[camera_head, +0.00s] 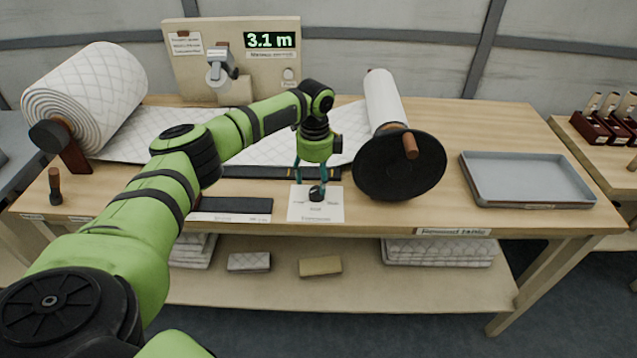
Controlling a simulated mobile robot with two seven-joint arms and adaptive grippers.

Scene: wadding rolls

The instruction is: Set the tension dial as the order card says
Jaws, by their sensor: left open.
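The tension dial is a small black knob (317,193) on a white marked plate (315,212) at the table's front edge. My left gripper (315,180) points down with its fingers on either side of the knob. It is open, and I cannot tell whether the fingers touch the knob. The words on the plate are too small to read. A white card (185,43) with small print is on the upright back board (175,75); its text is not clear enough to read. My right gripper is not in view.
A quilted roll (85,95) stands left, its sheet running across the table. A winding roll (384,98) with a black disc (398,170) and brown handle stands right of my gripper. A grey tray (525,182) lies farther right. A display (270,40) reads 3.1 m.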

